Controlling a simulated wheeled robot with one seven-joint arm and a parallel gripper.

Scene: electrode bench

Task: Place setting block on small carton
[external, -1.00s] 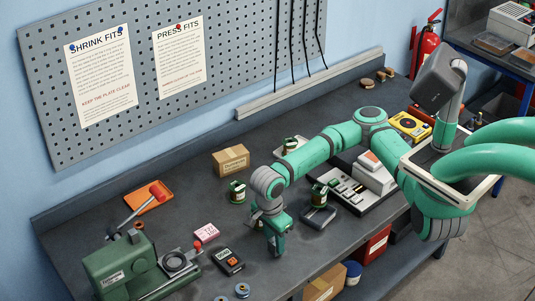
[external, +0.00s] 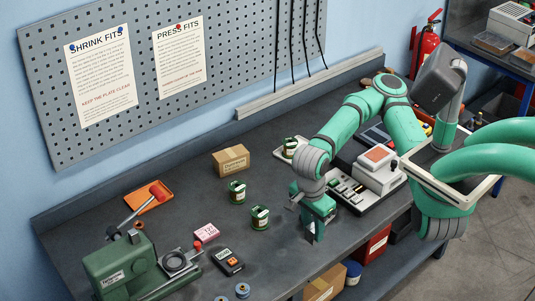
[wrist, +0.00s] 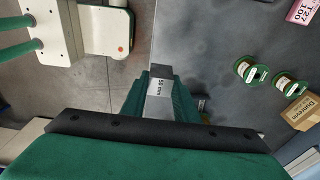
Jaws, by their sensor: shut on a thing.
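In the wrist view my gripper (wrist: 160,100) is shut on the setting block (wrist: 161,76), a grey bar marked "50 mm" that sticks out between the fingers. The small carton (external: 231,160) is a closed brown box with tape and printing, standing at the back of the bench, left of and behind my gripper. It also shows in the wrist view (wrist: 302,113), at the right edge. I cannot tell how high the block is above the bench.
A machine (external: 373,172) is at right. The carton's top is clear.

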